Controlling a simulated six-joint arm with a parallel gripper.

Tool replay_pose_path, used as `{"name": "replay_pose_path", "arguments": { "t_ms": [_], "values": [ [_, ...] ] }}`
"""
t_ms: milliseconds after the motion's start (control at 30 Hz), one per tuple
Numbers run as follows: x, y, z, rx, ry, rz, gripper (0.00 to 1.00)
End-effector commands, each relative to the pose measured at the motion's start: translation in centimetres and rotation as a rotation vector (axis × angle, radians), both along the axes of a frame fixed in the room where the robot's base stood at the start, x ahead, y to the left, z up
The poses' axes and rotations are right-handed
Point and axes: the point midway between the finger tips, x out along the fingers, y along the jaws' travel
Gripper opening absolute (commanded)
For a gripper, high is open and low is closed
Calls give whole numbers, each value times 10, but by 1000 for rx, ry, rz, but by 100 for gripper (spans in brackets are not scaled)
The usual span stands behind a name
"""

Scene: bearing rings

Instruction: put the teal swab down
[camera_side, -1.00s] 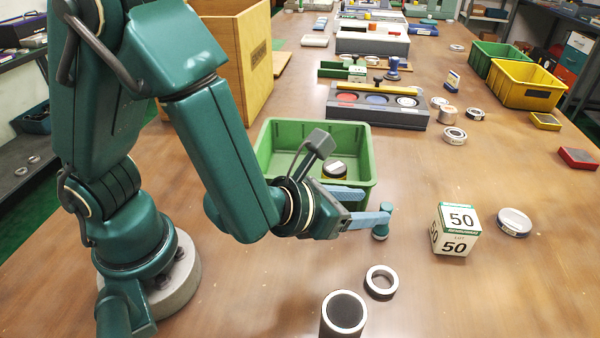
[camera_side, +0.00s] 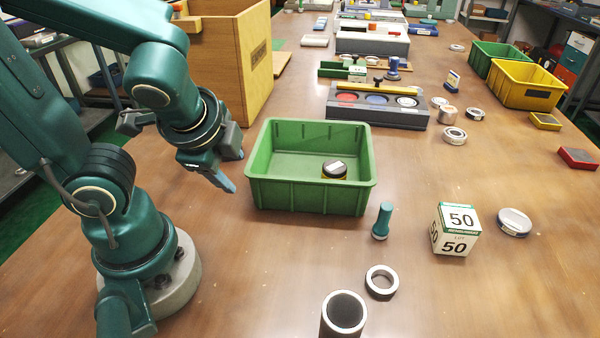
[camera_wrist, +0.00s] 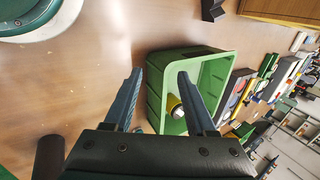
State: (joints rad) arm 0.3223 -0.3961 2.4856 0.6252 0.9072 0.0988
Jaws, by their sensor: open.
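The teal swab (camera_side: 382,221) stands upright by itself on the table, in front of the green bin's right corner and left of the white box marked 50. My gripper (camera_side: 231,186) is off to the left of the green bin in the side view, well apart from the swab. In the wrist view my gripper (camera_wrist: 158,78) has its two blue fingers spread, with nothing between them but table and the bin's edge beyond.
The white box (camera_side: 455,229), a ring (camera_side: 381,283) and a dark cylinder (camera_side: 343,314) stand near the swab. A wooden box (camera_side: 240,60) is behind my arm. The table left of the cylinder is clear.

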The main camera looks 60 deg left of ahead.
Motion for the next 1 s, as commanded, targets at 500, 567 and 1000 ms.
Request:
{"name": "replay_pose_path", "arguments": {
  "t_ms": [500, 567, 1000],
  "values": [
    [-4, -56, 44, -686, -259, 618, 56],
    [-4, -56, 44, -686, -258, 617, 56],
    [-4, -56, 44, -683, -256, 614, 56]
  ]
}}
